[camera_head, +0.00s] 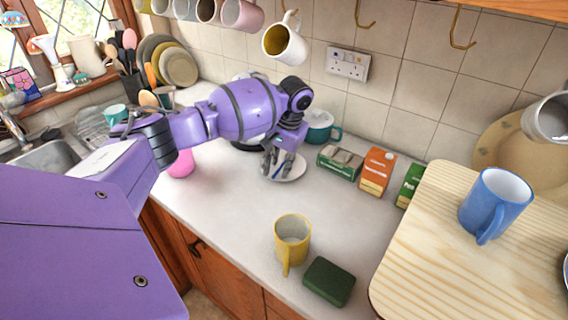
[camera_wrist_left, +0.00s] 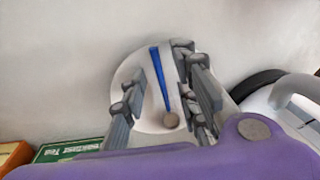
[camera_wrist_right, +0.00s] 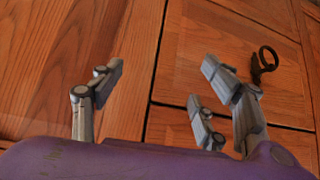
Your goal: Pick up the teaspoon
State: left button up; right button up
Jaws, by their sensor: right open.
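The teaspoon (camera_wrist_left: 158,75) has a blue handle and lies on a white saucer (camera_wrist_left: 128,72) in the left wrist view. A small round brownish end shows at its near side. The saucer (camera_head: 297,170) is on the counter in the head view, partly covered by my left gripper (camera_head: 272,172). My left gripper (camera_wrist_left: 160,105) is open, with its fingers over the saucer and on both sides of the teaspoon. I cannot tell whether they touch it. My right gripper (camera_wrist_right: 165,90) is open and empty, in front of wooden cupboard doors.
Tea boxes (camera_head: 340,162) and an orange carton (camera_head: 377,172) stand right of the saucer. A teal cup (camera_head: 319,128) is behind it. A yellow mug (camera_head: 292,240) and green sponge (camera_head: 329,281) are nearer the front edge. A blue mug (camera_head: 495,203) stands on a wooden board (camera_head: 430,240).

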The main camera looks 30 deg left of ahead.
pick_arm(q)
jog(key=shift+c, duration=0.4)
jog(key=shift+w, duration=0.1)
jog(key=c, duration=0.6)
jog(key=shift+r, duration=0.15)
grip_shut()
jog(key=shift+r, duration=0.55)
jog(key=s+d+r+p, duration=0.2)
jog(key=s+d+r, duration=0.7)
jog(key=s+r, duration=0.1)
jog(key=shift+s+d+r+p, duration=0.25)
jog(key=shift+r+p, duration=0.15)
jog(key=shift+r, duration=0.5)
pick_arm(e)
jog(key=shift+w+a+r, duration=0.2)
jog(key=shift+w+r, duration=0.1)
jog(key=shift+r, duration=0.3)
jog(key=shift+w+a+r, duration=0.15)
jog(key=shift+w+r, duration=0.15)
jog(key=shift+r, duration=0.3)
